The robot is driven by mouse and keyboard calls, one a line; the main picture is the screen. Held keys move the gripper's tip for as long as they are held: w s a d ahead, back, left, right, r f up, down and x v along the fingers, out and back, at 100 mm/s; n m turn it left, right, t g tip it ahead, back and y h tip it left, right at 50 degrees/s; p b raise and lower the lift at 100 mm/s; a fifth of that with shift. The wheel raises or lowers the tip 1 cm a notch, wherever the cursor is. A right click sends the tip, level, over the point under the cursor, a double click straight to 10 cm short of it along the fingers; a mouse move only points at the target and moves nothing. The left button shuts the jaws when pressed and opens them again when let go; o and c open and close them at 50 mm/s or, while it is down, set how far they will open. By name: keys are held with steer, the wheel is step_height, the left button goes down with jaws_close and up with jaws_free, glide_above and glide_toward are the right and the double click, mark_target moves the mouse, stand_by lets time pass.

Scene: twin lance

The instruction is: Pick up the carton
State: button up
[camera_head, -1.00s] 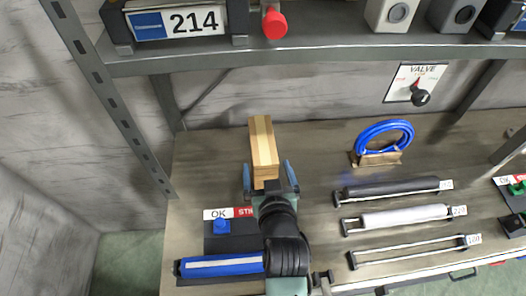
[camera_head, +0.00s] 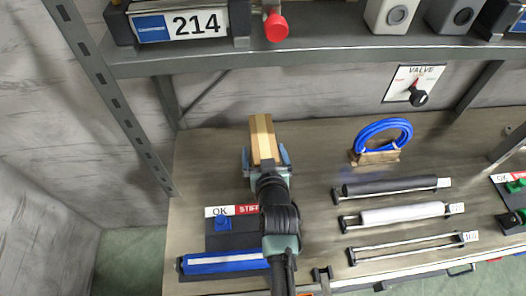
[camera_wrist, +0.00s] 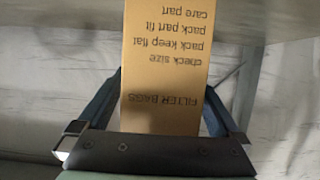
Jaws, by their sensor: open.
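The carton (camera_head: 262,138) is a tall tan box with a pale stripe, standing on the worktable towards the back wall. In the wrist view the carton (camera_wrist: 166,65) shows upside-down print, including "FILTER BAGS". My gripper (camera_head: 266,160) is open, with one blue finger on each side of the carton's near end. The carton's lower near part is hidden by my gripper.
A blue hose coil (camera_head: 383,134) stands on a holder to the right. Several rollers and bars (camera_head: 405,214) lie at the right front. A shelf (camera_head: 320,55) overhangs the back.

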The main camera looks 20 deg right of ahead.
steer(key=shift+c, duration=0.3)
jaws_close()
steer(key=shift+r, duration=0.1)
steer(key=shift+r, duration=0.1)
